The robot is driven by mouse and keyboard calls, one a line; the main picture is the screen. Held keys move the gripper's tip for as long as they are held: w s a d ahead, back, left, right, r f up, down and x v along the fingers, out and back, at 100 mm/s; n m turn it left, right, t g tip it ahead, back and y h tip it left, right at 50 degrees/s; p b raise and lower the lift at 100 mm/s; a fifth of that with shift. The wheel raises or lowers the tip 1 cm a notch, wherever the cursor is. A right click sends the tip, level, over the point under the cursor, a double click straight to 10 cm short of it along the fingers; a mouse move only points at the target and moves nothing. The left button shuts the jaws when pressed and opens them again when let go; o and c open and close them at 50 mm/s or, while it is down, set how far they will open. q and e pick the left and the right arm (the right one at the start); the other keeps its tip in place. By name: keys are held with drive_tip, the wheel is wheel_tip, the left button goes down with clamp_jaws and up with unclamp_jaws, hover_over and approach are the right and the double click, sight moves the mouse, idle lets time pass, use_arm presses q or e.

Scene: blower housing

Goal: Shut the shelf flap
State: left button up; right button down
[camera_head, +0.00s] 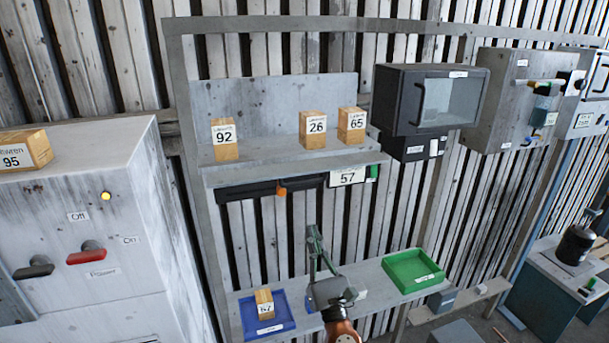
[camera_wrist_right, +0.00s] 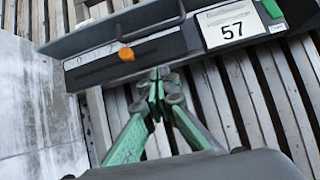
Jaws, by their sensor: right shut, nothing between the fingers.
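A dark, long unit (camera_head: 245,190) hangs under the shelf (camera_head: 290,165). In the right wrist view it carries a dark panel with a bar handle (camera_wrist_right: 150,28), an orange knob (camera_wrist_right: 126,55) and a label 57 (camera_wrist_right: 230,24). This panel looks like the flap; how far open it stands I cannot tell. My right gripper (camera_head: 313,232) is shut and empty, below the unit and right of the orange knob (camera_head: 282,191). In the wrist view its closed fingertips (camera_wrist_right: 158,78) appear just below the unit's lower edge; contact is unclear. My left gripper is out of view.
Numbered wooden blocks, such as 92 (camera_head: 224,140), stand on the shelf. Below are a blue tray (camera_head: 284,321) with a block and an empty green tray (camera_head: 400,282). A dark glass-fronted cabinet (camera_head: 395,100) is on the right, a grey switch cabinet (camera_head: 80,215) on the left.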

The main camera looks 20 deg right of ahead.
sight(303, 174)
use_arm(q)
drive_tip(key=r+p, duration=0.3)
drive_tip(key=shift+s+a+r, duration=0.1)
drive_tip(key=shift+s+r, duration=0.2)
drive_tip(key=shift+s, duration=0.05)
use_arm(e)
drive_tip(key=s+r+x, duration=0.1)
drive_tip(key=r+x, duration=0.1)
drive_tip(key=x, duration=0.9)
drive_tip(key=shift+n, duration=0.3)
